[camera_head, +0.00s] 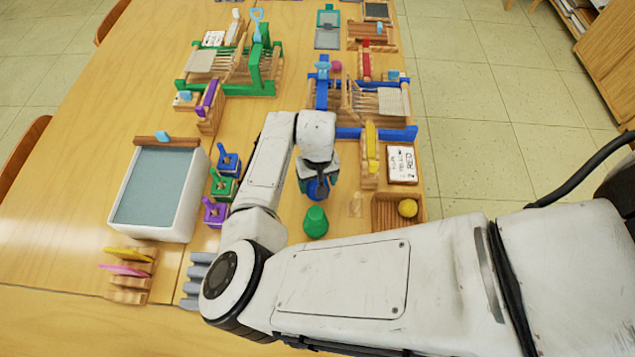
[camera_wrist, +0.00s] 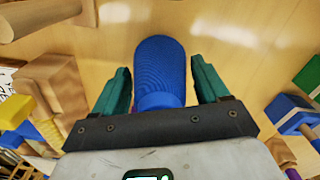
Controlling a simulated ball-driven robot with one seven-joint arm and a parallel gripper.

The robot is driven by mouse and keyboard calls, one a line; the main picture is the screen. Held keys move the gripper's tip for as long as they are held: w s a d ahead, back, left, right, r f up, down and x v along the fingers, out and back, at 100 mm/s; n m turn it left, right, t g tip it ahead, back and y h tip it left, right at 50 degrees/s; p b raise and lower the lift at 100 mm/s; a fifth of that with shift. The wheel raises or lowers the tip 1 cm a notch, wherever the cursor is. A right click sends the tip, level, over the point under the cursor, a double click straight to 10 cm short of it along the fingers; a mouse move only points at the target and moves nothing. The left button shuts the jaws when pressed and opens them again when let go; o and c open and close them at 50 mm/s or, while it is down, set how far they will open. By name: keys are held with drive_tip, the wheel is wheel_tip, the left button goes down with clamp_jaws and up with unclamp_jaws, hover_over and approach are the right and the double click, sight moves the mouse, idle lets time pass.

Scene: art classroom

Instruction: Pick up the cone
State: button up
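A green cone-shaped piece (camera_head: 316,222) with a blunt top stands on the table in the head view, just in front of my gripper (camera_head: 316,184). A blue round-ended piece (camera_head: 318,189) is at my gripper, partly hidden by it. In the wrist view the blue piece (camera_wrist: 160,68) lies between the two green fingers of my gripper (camera_wrist: 160,85), with a narrow gap on each side. My gripper is open around it. I cannot tell whether the blue piece is also a cone. The green piece is not seen in the wrist view.
A blue loom (camera_head: 375,132) stands behind my gripper, with a wooden tray (camera_head: 384,222) holding a yellow ball at right. Bare table surrounds the green piece.

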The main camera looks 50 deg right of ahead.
drive_tip(key=c, duration=0.9)
drive_tip(key=shift+r, duration=0.15)
drive_tip(key=shift+r, duration=0.2)
wheel_tip(320, 180, up, 2)
drive_tip(key=shift+r+b, duration=0.15)
drive_tip(key=shift+b, duration=0.35)
drive_tip(key=s+d+r, duration=0.1)
drive_tip(key=s+r, duration=0.2)
drive_tip(key=s, duration=0.1)
drive_tip(key=s+d+r+b, duration=0.1)
drive_tip(key=s+r, duration=0.2)
drive_tip(key=s, duration=0.2)
drive_tip(key=s+d+r, duration=0.2)
drive_tip(key=s+r, duration=0.2)
drive_tip(key=shift+s+d, duration=0.1)
drive_tip(key=shift+s, duration=0.05)
